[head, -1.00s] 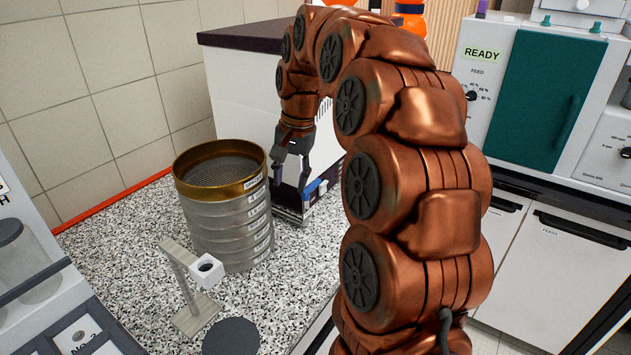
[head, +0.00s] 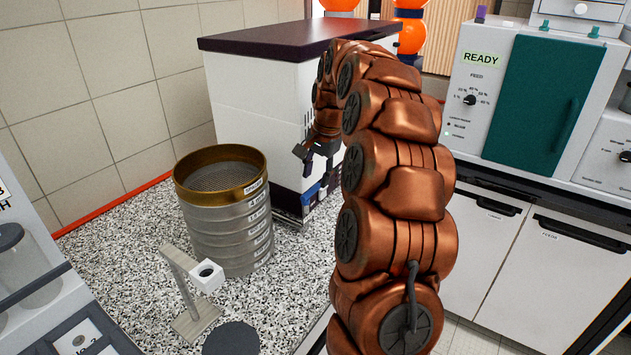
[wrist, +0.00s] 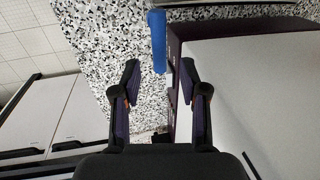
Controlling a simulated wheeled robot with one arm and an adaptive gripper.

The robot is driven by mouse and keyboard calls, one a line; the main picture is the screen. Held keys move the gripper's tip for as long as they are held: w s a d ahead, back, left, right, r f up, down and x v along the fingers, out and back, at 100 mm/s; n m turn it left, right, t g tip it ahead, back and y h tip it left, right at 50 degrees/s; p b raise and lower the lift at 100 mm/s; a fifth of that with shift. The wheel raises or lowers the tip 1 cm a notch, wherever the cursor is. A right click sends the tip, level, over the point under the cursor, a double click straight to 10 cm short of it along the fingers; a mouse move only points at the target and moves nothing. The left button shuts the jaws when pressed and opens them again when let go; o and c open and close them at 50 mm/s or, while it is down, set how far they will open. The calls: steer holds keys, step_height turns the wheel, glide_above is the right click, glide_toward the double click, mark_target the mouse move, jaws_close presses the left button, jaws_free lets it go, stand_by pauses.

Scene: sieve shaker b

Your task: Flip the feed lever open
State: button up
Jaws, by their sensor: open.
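The blue feed lever (wrist: 157,42) sticks out from the dark purple edge of a white machine in the wrist view. Its near end appears between my fingertips in the picture; I cannot tell whether they touch it. In the head view a blue part (head: 312,194), seemingly the same lever, shows low on the machine's front, partly hidden by my arm. My gripper (wrist: 159,80) is open, with one dark finger on each side and nothing held. In the head view my gripper (head: 306,163) is just above the blue part.
The white machine (head: 258,115) with a dark top stands on a speckled counter (head: 120,225). A stack of sieves (head: 228,218) stands left of the lever. A small metal stand (head: 185,285) is in front. A cabinet with a green door (head: 535,100) is at right.

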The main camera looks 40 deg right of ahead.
mark_target(314, 187)
steer(key=shift+w+a+f+p, duration=0.1)
steer(key=shift+w+f+p, duration=0.1)
steer(key=shift+f, duration=0.7)
steer(key=shift+w+f+p, duration=0.15)
steer(key=shift+f+p, duration=0.05)
steer(key=shift+f, duration=0.65)
jaws_close()
